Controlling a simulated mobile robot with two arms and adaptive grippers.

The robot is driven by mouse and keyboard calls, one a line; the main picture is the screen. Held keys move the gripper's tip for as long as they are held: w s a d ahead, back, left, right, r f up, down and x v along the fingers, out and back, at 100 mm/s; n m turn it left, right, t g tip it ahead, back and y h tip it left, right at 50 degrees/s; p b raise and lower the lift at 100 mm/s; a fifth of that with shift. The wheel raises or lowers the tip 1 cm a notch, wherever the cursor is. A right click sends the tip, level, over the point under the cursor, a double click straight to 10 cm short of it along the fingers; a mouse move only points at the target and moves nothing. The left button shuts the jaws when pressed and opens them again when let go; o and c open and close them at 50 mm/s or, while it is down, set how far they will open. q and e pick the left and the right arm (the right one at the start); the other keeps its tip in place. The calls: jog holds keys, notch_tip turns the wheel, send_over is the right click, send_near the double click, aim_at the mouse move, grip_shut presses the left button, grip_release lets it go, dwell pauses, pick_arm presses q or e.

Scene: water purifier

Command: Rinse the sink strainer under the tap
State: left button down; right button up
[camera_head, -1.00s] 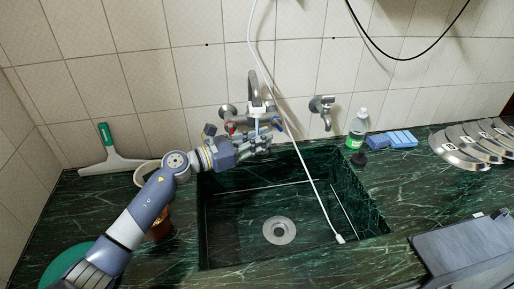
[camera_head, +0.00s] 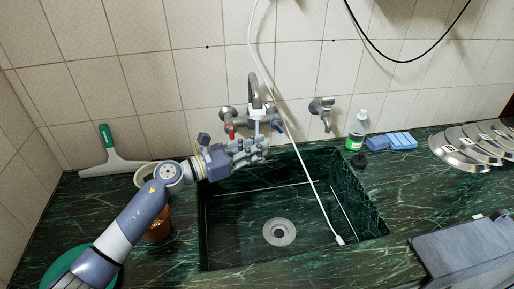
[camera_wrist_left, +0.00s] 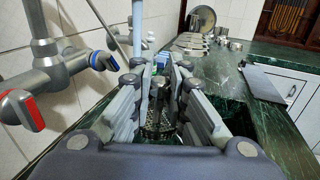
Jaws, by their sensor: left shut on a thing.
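The tap (camera_head: 256,92) stands at the back wall over the sink, with a red handle (camera_head: 231,130) and a blue handle (camera_head: 278,124). My left gripper (camera_head: 262,150) is just below the tap, over the back of the sink. In the left wrist view its fingers are closed around a metallic, perforated piece, the sink strainer (camera_wrist_left: 158,122), mostly hidden between them. The head view hardly shows the strainer. My right gripper is not in view.
The dark green sink (camera_head: 235,245) has a round drain (camera_head: 279,232) and is otherwise open. A white hose (camera_head: 310,180) hangs down into it. A soap bottle (camera_head: 357,130) and blue sponges (camera_head: 391,141) stand right of it; a squeegee (camera_head: 110,158) lies left.

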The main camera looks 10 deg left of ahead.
pick_arm(q)
jog(key=shift+s+d+p, duration=0.2)
jog(key=shift+s+p, duration=0.3)
jog(key=shift+s, duration=1.6)
jog(key=s+r+p, duration=0.6)
jog(key=r+p, duration=0.1)
jog(key=shift+d, duration=0.3)
